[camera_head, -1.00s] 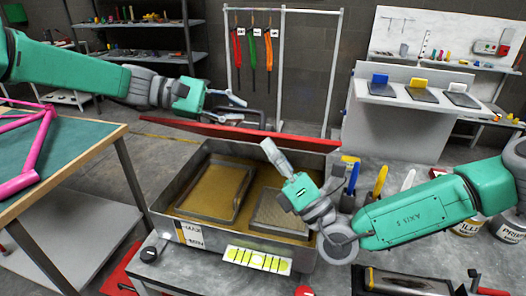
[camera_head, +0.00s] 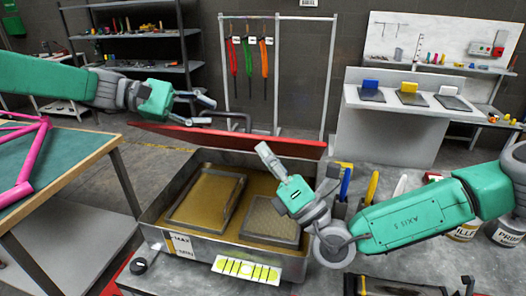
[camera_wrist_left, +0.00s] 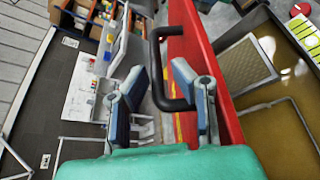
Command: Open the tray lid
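The grey metal tray (camera_head: 152,216) is uncovered and holds amber liquid. Its red lid (camera_head: 235,138) is raised along the tray's far edge, seen nearly edge-on; it also shows in the left wrist view (camera_wrist_left: 222,110). The lid's black bar handle (camera_wrist_left: 157,70) shows between the fingers in the left wrist view. My left gripper (camera_head: 207,108) is open, behind and above the lid's left part; its fingers (camera_wrist_left: 160,90) are spread apart, not clamped on the handle. My right gripper (camera_head: 268,156) is over the tray's right part, fingers pointing up-left; their opening is unclear.
A green-topped table (camera_head: 75,155) with a pink frame stands at left. Tools with blue and yellow handles (camera_head: 371,187) stand right of the tray. A rack with hanging straps (camera_head: 249,56) stands behind, with open floor between.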

